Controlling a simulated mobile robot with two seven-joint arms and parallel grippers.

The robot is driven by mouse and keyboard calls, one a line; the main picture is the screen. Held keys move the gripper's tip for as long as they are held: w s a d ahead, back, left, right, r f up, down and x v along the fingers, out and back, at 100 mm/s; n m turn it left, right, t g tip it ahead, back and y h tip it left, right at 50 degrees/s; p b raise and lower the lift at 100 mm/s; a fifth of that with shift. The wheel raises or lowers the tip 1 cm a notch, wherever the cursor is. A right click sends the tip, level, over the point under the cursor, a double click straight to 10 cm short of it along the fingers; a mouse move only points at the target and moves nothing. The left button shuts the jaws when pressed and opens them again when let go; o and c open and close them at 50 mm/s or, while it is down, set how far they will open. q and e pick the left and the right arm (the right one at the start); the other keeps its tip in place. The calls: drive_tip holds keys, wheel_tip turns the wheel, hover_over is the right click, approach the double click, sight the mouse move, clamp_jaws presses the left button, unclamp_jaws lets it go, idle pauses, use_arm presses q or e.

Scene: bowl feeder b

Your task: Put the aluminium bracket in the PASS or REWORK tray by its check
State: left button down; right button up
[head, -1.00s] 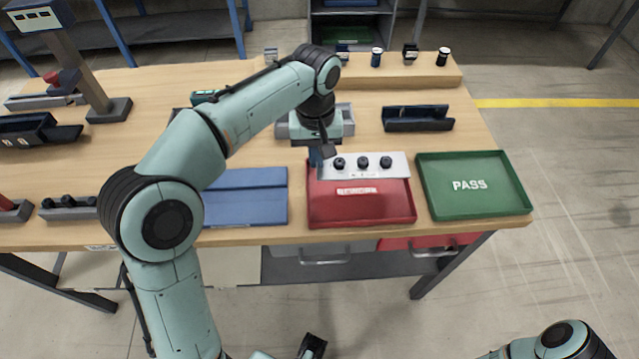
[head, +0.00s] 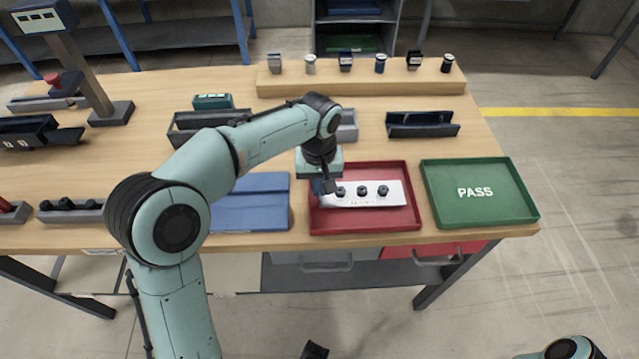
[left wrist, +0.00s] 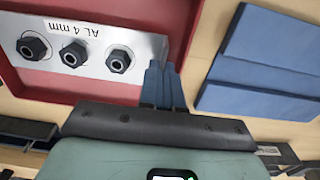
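The aluminium bracket (head: 360,193) is a pale metal plate with three dark nuts. It lies in or just above the red tray (head: 405,228), and I cannot tell if it touches the floor. In the left wrist view the bracket (left wrist: 95,62) shows a label reading "AL 4 mm". My left gripper (head: 323,186) is at the bracket's left end in the head view. Its blue fingers (left wrist: 165,85) look closed on that edge. The green PASS tray (head: 428,205) is empty, to the right. A dark part at the bottom edge may be my right gripper (head: 314,350); its fingers are unclear.
A blue folded mat (head: 250,205) lies left of the red tray. Behind stand a grey bin (head: 347,128), a dark holder (head: 422,125) and a wooden ledge (head: 365,83) with several small parts. A post with a display (head: 43,18) stands at the left.

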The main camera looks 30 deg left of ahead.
use_arm(q)
drive_tip(key=shift+s+f, duration=0.15)
drive_tip(key=shift+f, duration=0.45)
drive_tip(key=c, duration=1.3)
unclamp_jaws()
drive_tip(key=shift+c, duration=0.2)
wheel_tip(320, 180, up, 13)
drive_tip(key=p, duration=0.2)
drive_tip(key=shift+r+p, duration=0.2)
drive_tip(key=shift+p, duration=0.2)
